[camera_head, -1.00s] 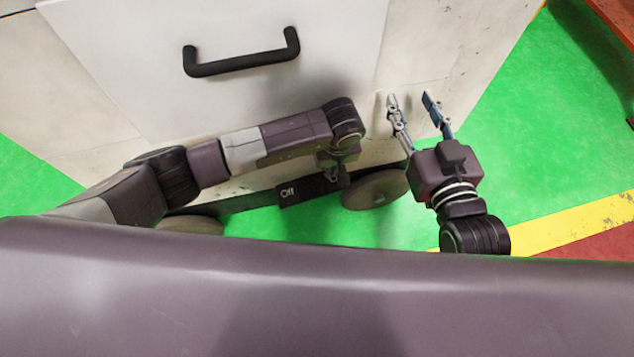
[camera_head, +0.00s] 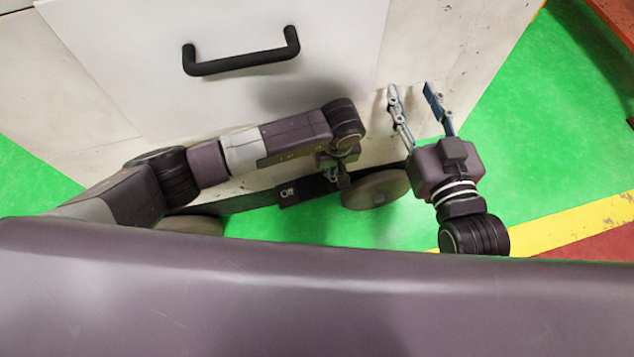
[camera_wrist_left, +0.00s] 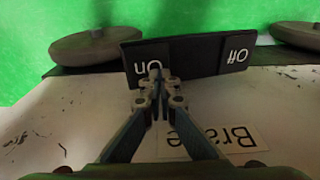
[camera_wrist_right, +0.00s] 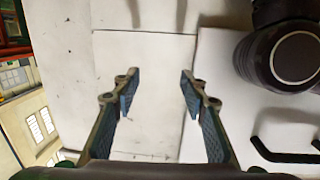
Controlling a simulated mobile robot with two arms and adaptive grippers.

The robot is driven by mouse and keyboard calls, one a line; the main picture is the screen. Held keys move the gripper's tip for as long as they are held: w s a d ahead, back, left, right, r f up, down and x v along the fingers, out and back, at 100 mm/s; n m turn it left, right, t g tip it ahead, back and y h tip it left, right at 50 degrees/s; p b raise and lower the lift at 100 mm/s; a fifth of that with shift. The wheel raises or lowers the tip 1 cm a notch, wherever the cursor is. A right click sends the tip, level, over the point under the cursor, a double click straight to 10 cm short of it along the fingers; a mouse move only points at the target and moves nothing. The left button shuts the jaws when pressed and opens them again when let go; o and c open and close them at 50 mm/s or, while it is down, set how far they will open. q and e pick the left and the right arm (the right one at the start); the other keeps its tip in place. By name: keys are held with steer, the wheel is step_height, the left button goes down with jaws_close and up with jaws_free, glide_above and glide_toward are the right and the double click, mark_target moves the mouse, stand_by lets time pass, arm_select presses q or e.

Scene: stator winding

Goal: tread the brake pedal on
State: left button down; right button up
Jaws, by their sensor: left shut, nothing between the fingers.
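The brake pedal is a black rocker bar low at the machine's foot. Its Off half (camera_head: 290,193) shows in the head view, with the On end partly hidden by my left gripper. In the left wrist view the On half (camera_wrist_left: 143,68) is at the left and the Off half (camera_wrist_left: 238,55) at the right. My left gripper (camera_head: 341,180) is shut and empty, its fingertips (camera_wrist_left: 157,82) over the On half; contact cannot be told. My right gripper (camera_head: 412,90) is open and empty beside the machine's white front, as its wrist view (camera_wrist_right: 160,78) shows.
A white panel with a black handle (camera_head: 242,62) is above my left arm. A label reading Brake (camera_wrist_left: 232,138) is partly covered by my left fingers. Round grey feet (camera_head: 376,190) flank the pedal. Green floor is clear at the right.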

arm_select(q)
steer(key=shift+f, duration=0.2)
arm_select(e)
steer(key=shift+w+a+r+t, duration=0.15)
steer(key=shift+r+t, duration=0.35)
steer(key=shift+r, duration=0.45)
